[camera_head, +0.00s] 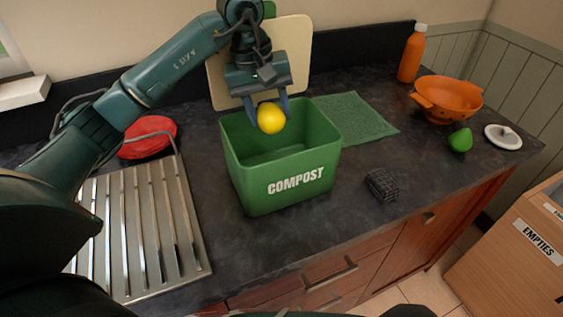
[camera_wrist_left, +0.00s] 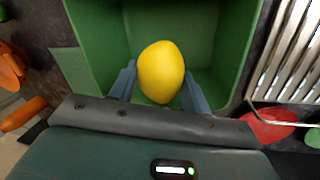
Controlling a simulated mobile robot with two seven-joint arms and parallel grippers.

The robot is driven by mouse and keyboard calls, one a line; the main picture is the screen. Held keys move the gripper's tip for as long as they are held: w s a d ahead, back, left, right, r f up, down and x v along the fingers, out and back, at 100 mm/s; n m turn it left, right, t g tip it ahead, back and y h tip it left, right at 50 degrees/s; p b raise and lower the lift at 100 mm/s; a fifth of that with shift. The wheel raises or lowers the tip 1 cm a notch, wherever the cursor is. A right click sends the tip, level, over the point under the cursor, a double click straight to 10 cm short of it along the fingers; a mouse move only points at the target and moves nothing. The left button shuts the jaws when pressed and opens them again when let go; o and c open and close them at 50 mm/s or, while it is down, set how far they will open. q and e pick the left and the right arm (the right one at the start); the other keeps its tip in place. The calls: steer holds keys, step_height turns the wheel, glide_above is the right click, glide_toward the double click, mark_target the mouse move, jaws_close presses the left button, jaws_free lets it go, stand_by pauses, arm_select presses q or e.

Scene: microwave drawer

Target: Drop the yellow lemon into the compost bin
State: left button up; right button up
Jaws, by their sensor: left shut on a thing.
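The yellow lemon (camera_head: 271,118) is held between the fingers of my left gripper (camera_head: 268,112). It also shows in the left wrist view (camera_wrist_left: 161,72), with a blue-grey finger on each side. The green compost bin (camera_head: 296,184) stands upright on the dark counter, its white COMPOST label facing front. The lemon is over the bin's opening, around the height of the back rim in the head view. In the left wrist view the bin's walls (camera_wrist_left: 92,45) surround the lemon, and the inside that shows looks empty. My right gripper does not show.
A ribbed metal drainer (camera_head: 150,230) and a red round item (camera_head: 150,137) lie left of the bin. A cutting board (camera_head: 297,45) leans behind it. A green mat (camera_head: 355,117), dark sponge (camera_head: 382,185), orange colander (camera_head: 449,98), orange bottle (camera_head: 412,55) and green fruit (camera_head: 460,140) are to the right.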

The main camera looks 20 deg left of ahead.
arm_select(q)
steer(key=shift+f, duration=0.3)
steer(key=o, duration=1.1)
steer(key=shift+r, duration=0.1)
step_height(320, 180, up, 13)
steer(key=s+a, duration=0.1)
steer(key=a, duration=0.1)
steer(key=shift+s, duration=0.2)
steer(key=shift+s+a+f, duration=0.1)
steer(key=shift+f, duration=0.1)
